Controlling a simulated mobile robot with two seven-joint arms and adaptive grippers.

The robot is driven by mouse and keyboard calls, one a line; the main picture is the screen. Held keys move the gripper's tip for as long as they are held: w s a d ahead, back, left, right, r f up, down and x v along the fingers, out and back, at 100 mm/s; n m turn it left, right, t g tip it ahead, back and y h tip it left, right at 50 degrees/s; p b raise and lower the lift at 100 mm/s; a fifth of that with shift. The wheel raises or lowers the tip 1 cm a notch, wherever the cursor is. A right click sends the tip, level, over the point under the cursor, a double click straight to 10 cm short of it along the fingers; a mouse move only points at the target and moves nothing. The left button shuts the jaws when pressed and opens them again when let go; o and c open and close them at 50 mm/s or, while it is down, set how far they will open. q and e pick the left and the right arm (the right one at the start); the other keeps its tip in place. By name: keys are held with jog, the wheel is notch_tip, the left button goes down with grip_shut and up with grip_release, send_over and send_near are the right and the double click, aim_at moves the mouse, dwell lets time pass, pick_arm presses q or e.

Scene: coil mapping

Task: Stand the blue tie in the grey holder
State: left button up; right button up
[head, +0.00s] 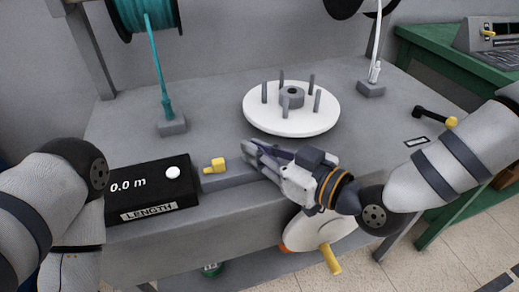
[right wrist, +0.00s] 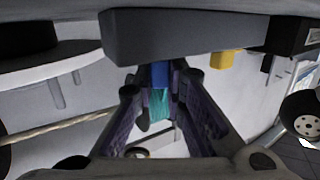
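The grey holder (head: 232,178) is a long low block at the table's front edge, beside the black length meter. It also shows as a dark block across the top of the right wrist view (right wrist: 190,36). My right gripper (head: 254,152) is at the holder's right end. In the right wrist view, the blue tie (right wrist: 160,74) sits between its fingertips, close against the block; the fingers look closed on it. Whether the tie is seated in the holder cannot be told. The tie is hidden in the head view. Only my left arm shows, not its gripper.
A yellow piece (head: 214,166) sits at the holder's left part, next to the black length meter (head: 150,187). A white disc with pegs (head: 290,118) is behind my gripper. A teal spool (head: 145,15) and a small grey block (head: 172,127) are at the back left.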

jog(key=o, duration=0.4)
jog(key=shift+s+d+f+g, duration=0.1)
jog(key=shift+s+f+g, duration=0.1)
jog(key=shift+f, duration=0.4)
jog(key=shift+s+f+g, duration=0.1)
jog(key=shift+s+f, duration=0.05)
jog(key=shift+f, duration=0.45)
jog(key=shift+c, duration=0.2)
jog(key=shift+s+d, duration=0.15)
jog(key=shift+d, duration=0.05)
jog(key=v, duration=0.3)
jog(key=r+v, duration=0.1)
jog(key=v, duration=0.7)
jog(key=shift+w+r, duration=0.2)
jog(key=shift+r, duration=0.15)
jog(key=shift+s+r, duration=0.1)
jog(key=shift+r, duration=0.05)
jog(key=shift+d, duration=0.1)
